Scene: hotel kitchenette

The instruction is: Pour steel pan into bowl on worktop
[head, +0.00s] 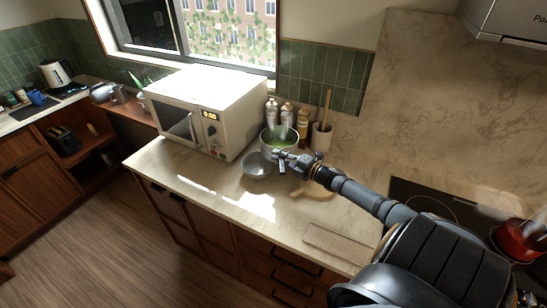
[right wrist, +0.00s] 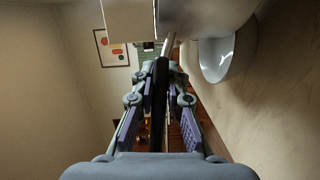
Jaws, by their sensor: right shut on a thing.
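The steel pan (head: 268,152) is in the head view, behind and to the right of the bowl, with something green inside. My right gripper (head: 283,162) is at its near side. In the right wrist view the fingers (right wrist: 160,95) are closed on a dark handle (right wrist: 161,75), and the pan's pale underside (right wrist: 205,14) shows at the top. The grey bowl (head: 256,168) stands on the worktop (head: 205,178), near the pan. It also shows in the right wrist view (right wrist: 214,66). The pan appears raised; its exact tilt is unclear. My left gripper is out of view.
A white microwave (head: 222,100) stands left of the bowl. Bottles (head: 286,114) and a utensil crock (head: 321,138) stand behind the pan. A wooden board (head: 328,243) lies near the front edge. A red pot (head: 519,240) is on the hob at right. Worktop left of the bowl is clear.

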